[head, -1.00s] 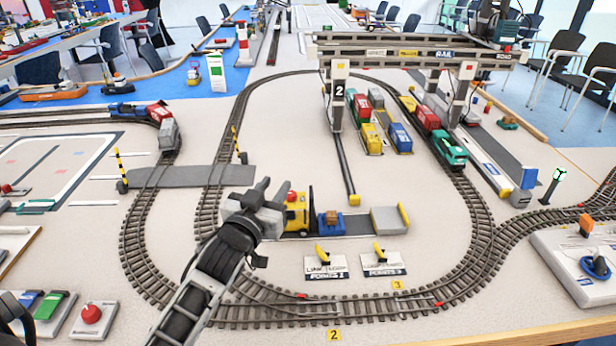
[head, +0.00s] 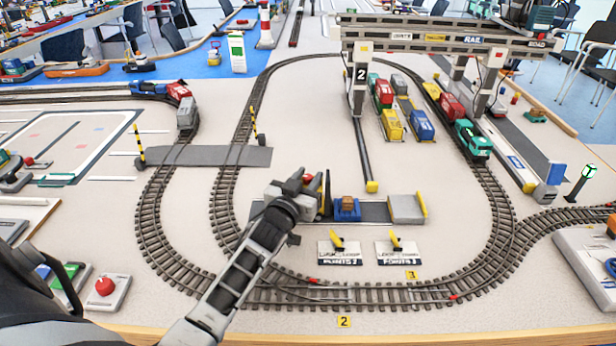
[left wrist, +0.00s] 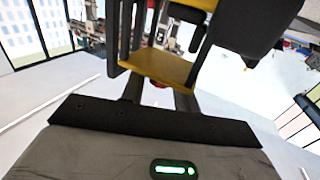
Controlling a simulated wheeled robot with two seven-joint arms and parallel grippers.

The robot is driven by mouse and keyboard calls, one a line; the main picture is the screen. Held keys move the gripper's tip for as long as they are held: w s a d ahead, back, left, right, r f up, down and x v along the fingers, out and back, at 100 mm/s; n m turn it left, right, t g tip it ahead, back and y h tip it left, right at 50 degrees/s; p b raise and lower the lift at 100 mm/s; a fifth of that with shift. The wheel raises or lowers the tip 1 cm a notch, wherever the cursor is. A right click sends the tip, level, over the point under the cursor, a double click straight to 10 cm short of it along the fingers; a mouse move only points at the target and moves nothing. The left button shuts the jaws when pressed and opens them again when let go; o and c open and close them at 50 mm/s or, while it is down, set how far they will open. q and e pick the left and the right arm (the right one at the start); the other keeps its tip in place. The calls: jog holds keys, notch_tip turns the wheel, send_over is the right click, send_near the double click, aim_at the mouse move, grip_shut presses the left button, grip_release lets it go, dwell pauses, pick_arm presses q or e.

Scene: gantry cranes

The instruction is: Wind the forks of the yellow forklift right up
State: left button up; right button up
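The yellow forklift (head: 319,204) stands on the dark grey strip inside the track loop, mostly hidden behind my left gripper. Its dark upright mast (head: 327,190) faces right, and a red knob (head: 308,178) shows on top. My left gripper (head: 306,181) is at the forklift's top, its fingers apart close around the red knob. In the left wrist view, the forklift's yellow body (left wrist: 165,68) is close, and a bit of red shows between the two spread fingers (left wrist: 158,95). I cannot tell whether they touch it. The fork height is hidden. My right gripper is out of view.
A blue pallet with a brown load (head: 347,208) stands just right of the mast, with a grey block (head: 406,209) beyond. Two points levers (head: 338,245) (head: 397,246) lie in front. A gantry crane (head: 430,40) spans the wagons behind.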

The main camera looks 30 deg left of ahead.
pick_arm(q)
jog(key=shift+w, duration=0.3)
grip_shut()
jog(key=shift+a+h, duration=0.1)
jog(key=shift+h, duration=0.2)
